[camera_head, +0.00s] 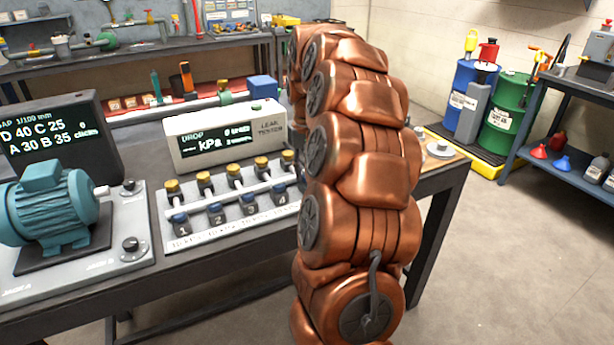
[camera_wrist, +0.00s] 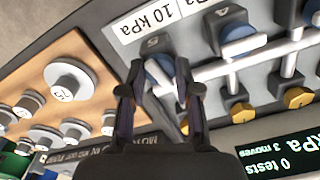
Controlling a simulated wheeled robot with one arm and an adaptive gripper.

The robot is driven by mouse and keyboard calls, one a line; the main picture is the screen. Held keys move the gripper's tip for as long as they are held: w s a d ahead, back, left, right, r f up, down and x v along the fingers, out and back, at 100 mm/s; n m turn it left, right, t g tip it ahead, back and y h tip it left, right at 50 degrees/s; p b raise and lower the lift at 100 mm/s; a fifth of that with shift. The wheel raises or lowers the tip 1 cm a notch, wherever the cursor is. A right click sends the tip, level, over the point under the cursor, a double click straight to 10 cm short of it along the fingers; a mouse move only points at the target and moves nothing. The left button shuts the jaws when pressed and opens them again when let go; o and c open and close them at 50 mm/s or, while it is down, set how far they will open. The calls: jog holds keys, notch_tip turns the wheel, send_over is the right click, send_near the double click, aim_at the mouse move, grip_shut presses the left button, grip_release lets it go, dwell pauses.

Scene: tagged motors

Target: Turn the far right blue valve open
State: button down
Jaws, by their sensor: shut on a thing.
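A row of blue valves stands on the front of a pale manifold plate (camera_head: 222,222) on the bench, with tags 1 to 4 showing. My copper arm hides the right end of the row in the head view. In the wrist view, the end blue valve (camera_wrist: 160,70) beside the tag 5 sits between the fingers of my gripper (camera_wrist: 160,72). The fingers are shut on it and partly hide its handle, so its exact angle is unclear. The neighbouring blue valve (camera_wrist: 230,24) is apart from the fingers.
A leak tester (camera_head: 225,135) with a lit kPa display stands behind the manifold. Brass-capped fittings (camera_head: 235,170) rise along the pipe. A wooden board (camera_wrist: 62,55) with several metal weights lies beside the manifold. A teal motor (camera_head: 50,210) on a stand is at left.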

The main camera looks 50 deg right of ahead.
jog(key=shift+m+b, duration=0.4)
jog(key=shift+m, duration=0.7)
jog(key=c, duration=0.8)
grip_release()
jog(key=shift+r, duration=0.15)
jog(key=shift+r, duration=3.65)
jog(key=shift+a, duration=0.1)
